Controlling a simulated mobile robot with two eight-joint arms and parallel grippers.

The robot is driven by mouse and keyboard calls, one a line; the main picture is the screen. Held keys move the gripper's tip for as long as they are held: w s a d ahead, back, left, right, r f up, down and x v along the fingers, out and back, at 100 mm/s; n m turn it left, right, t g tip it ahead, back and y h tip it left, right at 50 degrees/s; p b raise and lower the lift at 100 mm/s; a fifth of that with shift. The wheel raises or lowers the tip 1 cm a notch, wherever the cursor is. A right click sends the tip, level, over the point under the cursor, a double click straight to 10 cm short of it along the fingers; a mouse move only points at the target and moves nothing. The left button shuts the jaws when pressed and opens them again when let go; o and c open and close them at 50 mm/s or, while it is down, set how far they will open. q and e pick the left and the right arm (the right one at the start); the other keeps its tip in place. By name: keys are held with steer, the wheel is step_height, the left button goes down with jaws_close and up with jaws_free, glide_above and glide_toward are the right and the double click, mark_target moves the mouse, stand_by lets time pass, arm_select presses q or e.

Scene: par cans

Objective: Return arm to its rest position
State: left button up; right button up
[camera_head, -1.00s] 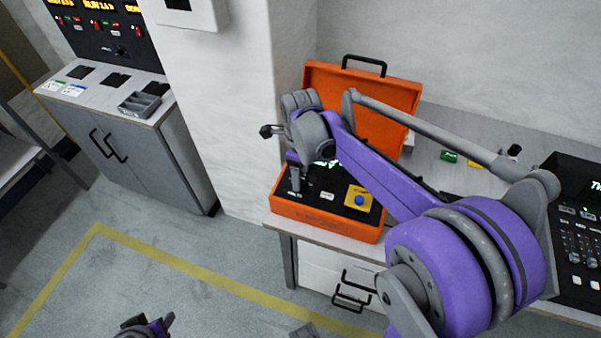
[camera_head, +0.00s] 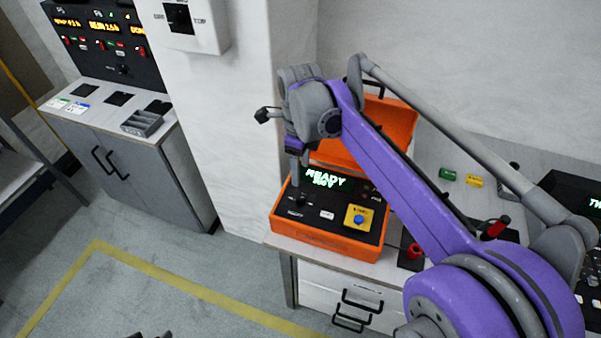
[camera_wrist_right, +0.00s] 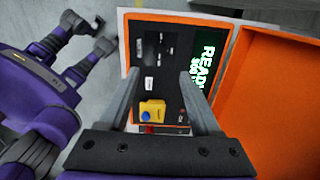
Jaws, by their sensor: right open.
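My right arm reaches across the head view from the lower right. Its gripper (camera_head: 298,168) points down above the left part of the orange case (camera_head: 330,243). In the right wrist view the two fingers of this gripper (camera_wrist_right: 160,80) stand wide apart with nothing between them, over the case's dark panel (camera_wrist_right: 165,65). The case lid is open. Its display (camera_head: 330,181) reads READY in green. A yellow block with a blue button (camera_head: 359,218) sits on the panel. Only the tip of my left gripper (camera_head: 150,335) shows at the bottom edge, so its jaws are unclear.
The case stands on a bench (camera_head: 285,243) against the wall. Green (camera_head: 447,174) and yellow (camera_head: 474,181) blocks, red-handled items (camera_head: 414,252) and a dark console (camera_head: 590,200) are to the right. A grey cabinet (camera_head: 130,170) stands left. The floor between is clear.

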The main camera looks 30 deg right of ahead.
stand_by(0.5)
steer(key=s+a+f+n+t+p, duration=0.1)
steer(key=s+a+f+n+t, duration=0.1)
steer(key=s+n, duration=0.6)
steer(key=s+a+f+n+t+p, duration=0.2)
steer(key=s+a+f+n, duration=0.3)
steer(key=n, duration=1.5)
steer(key=s+f+t, duration=0.1)
steer(key=s, duration=0.1)
steer(key=shift+s+a, duration=0.25)
steer(key=shift+s, duration=0.15)
steer(key=shift+c, duration=0.8)
steer(key=shift+d, duration=0.1)
steer(key=shift+c, duration=0.3)
